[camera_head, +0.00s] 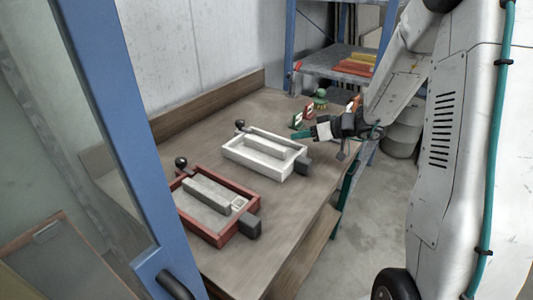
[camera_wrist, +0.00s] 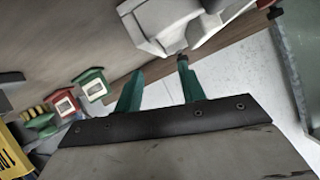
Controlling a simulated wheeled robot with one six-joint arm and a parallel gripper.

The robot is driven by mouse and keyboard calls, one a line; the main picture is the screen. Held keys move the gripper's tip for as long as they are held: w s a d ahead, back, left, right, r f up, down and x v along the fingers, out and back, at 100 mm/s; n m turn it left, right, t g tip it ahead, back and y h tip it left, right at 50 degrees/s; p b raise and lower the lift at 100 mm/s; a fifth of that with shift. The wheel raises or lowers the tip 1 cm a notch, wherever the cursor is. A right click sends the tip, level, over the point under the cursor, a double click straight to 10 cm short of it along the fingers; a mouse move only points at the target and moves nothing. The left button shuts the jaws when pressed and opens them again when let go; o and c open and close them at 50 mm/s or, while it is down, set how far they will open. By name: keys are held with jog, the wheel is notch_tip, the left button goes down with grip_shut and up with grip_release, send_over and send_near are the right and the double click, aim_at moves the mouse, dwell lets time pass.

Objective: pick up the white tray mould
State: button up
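The white tray mould (camera_head: 250,164) sits on the wooden bench in the head view, with a dark ball knob at its far left corner and a dark block at its right end. In the wrist view a white part of it (camera_wrist: 160,35) shows at the top, cut off by the frame edge. My gripper (camera_head: 302,134) is beyond the mould's right end, apart from it. In the wrist view its two green fingers (camera_wrist: 160,66) stand apart with nothing between them, and the mould lies beyond their tips.
A red tray mould (camera_head: 206,232) lies nearer on the bench (camera_head: 290,222). Small red and green items (camera_head: 306,115) stand at the bench's far end; they also show in the wrist view (camera_wrist: 91,86). A blue door frame (camera_head: 115,120) is at left. Shelving (camera_head: 340,62) stands behind.

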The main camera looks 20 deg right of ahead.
jog(key=shift+w+f, duration=0.3)
jog(key=shift+w, duration=0.05)
jog(key=x, duration=0.7)
jog(key=shift+a+r, duration=0.1)
jog(key=shift+w, duration=0.1)
grip_shut()
